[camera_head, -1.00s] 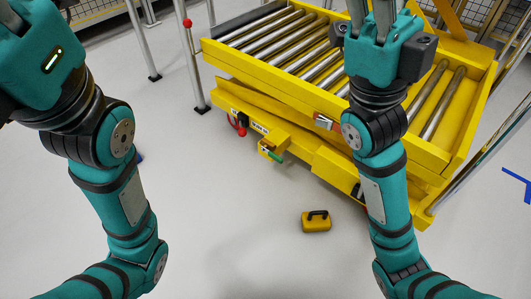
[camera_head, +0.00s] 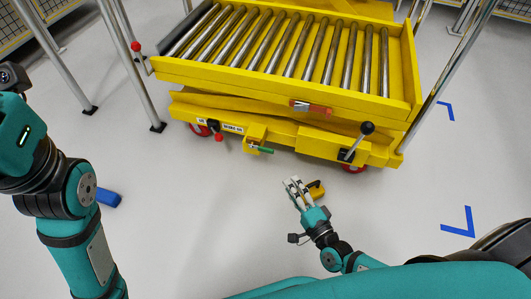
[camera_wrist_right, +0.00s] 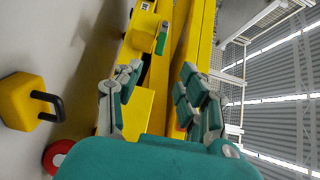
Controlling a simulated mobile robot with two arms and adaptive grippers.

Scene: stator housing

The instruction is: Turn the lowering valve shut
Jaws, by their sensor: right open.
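The yellow roller lift table (camera_head: 290,95) stands ahead. On its lower frame, a small yellow block carries a short green handle (camera_head: 265,150), which looks like the lowering valve. The green handle also shows at the top of the right wrist view (camera_wrist_right: 161,40), beyond the fingertips. My right gripper (camera_head: 292,183) is open and empty, low in front of the table and apart from the handle. Its spread fingers frame the yellow frame in the right wrist view (camera_wrist_right: 158,82). My left arm is at the left edge; its fingers are out of frame.
A black-knobbed lever (camera_head: 367,128) is at the frame's right, and a red-knobbed lever (camera_head: 218,136) at its left. A yellow case with a black handle (camera_head: 317,188) lies on the floor beside my right gripper. A blue object (camera_head: 107,197) lies at left.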

